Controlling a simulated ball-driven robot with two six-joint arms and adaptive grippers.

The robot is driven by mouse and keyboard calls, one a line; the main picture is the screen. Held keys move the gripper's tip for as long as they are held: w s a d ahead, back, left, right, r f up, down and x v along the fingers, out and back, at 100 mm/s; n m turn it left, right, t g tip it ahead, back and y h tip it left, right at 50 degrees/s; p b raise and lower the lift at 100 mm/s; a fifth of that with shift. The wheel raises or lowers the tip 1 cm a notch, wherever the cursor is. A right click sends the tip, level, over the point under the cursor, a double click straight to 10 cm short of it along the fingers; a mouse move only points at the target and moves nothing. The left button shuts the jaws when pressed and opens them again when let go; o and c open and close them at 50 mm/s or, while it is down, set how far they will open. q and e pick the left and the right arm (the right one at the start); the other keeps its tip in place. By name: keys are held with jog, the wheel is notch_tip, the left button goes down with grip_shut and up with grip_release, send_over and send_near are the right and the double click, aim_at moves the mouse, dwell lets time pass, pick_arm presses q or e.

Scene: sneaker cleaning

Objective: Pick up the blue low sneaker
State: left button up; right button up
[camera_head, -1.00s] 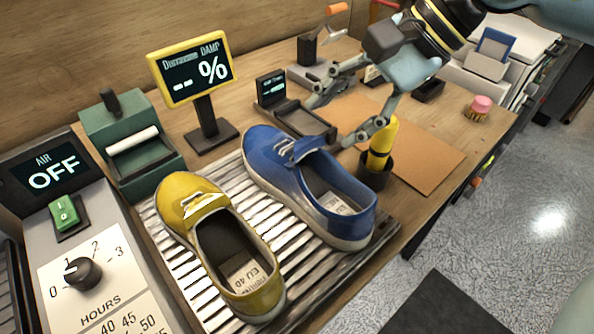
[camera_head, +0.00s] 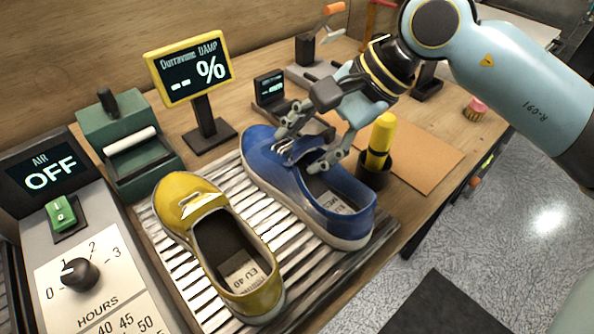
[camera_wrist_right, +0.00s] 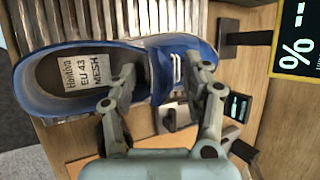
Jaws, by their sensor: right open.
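The blue low sneaker (camera_head: 316,196) sits upright on the slatted metal rack (camera_head: 212,297), toe to the back left and heel to the front right. My right gripper (camera_head: 296,151) is open over its laces and the front of its opening. In the right wrist view the sneaker (camera_wrist_right: 56,107) lies across the top, with a size label inside its opening. There my right gripper (camera_wrist_right: 165,78) has one finger by the shoe's opening and the other by the laces. I cannot tell whether the fingers touch the shoe. My left gripper is not in view.
A yellow sneaker (camera_head: 240,262) stands left of the blue one on the rack. A yellow-handled tool (camera_head: 381,135) in a dark cup stands close right of the blue sneaker. A display (camera_head: 189,69) on a stand and a green device (camera_head: 128,146) are behind.

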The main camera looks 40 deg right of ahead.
jog(key=shift+c, duration=0.2)
grip_shut()
dwell(0.4)
